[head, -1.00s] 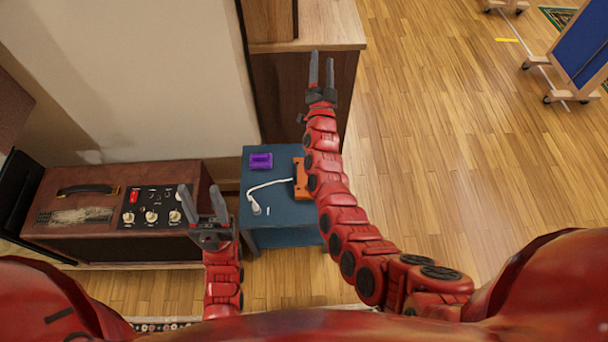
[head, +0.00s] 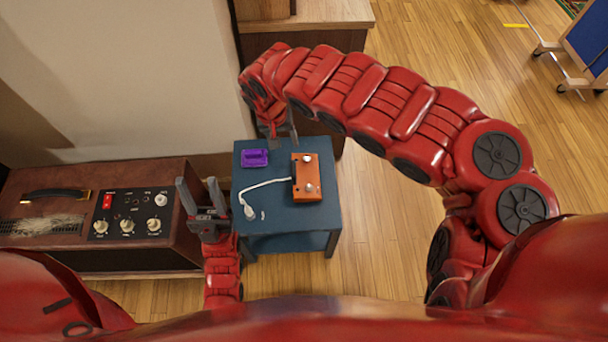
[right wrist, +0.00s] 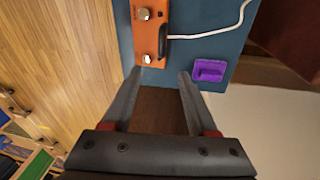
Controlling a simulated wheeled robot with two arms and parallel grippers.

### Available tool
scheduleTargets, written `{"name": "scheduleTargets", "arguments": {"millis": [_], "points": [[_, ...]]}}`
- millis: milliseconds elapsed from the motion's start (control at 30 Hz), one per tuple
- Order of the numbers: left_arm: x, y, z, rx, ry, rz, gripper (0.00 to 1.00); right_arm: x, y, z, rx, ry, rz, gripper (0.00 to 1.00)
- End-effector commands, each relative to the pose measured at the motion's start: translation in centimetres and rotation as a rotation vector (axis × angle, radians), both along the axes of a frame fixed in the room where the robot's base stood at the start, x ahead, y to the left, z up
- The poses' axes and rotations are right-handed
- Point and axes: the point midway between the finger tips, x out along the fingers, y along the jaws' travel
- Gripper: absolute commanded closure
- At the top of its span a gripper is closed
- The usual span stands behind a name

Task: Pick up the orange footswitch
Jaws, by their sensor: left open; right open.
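The orange footswitch (head: 306,178) lies on the blue table (head: 270,215), with two round metal knobs on top and a white cable running left from it. My left gripper (head: 200,192) is open and empty, left of the table and in front of the amplifier.
A purple box (head: 255,158) sits left of the footswitch on the same table; a white plug (head: 249,211) lies near the table's left edge. A brown amplifier (head: 100,210) stands left. A wooden cabinet (head: 320,45) is behind the table.

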Motion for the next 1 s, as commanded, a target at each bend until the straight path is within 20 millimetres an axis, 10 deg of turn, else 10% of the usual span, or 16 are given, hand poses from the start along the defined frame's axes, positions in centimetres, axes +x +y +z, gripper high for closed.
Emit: {"name": "scheduleTargets", "arguments": {"millis": [400, 1000], "points": [[0.0, 0.0, -2.8, 0.000, 0.000, 0.000, 0.50, 0.4, -1.3, -9.3, -0.004, 0.010, -0.001, 0.42], [0.0, 0.0, -4.8, 0.000, 0.000, 0.000, 0.50, 0.9, -1.9, -16.5, -0.003, 0.007, 0.000, 0.42]]}}
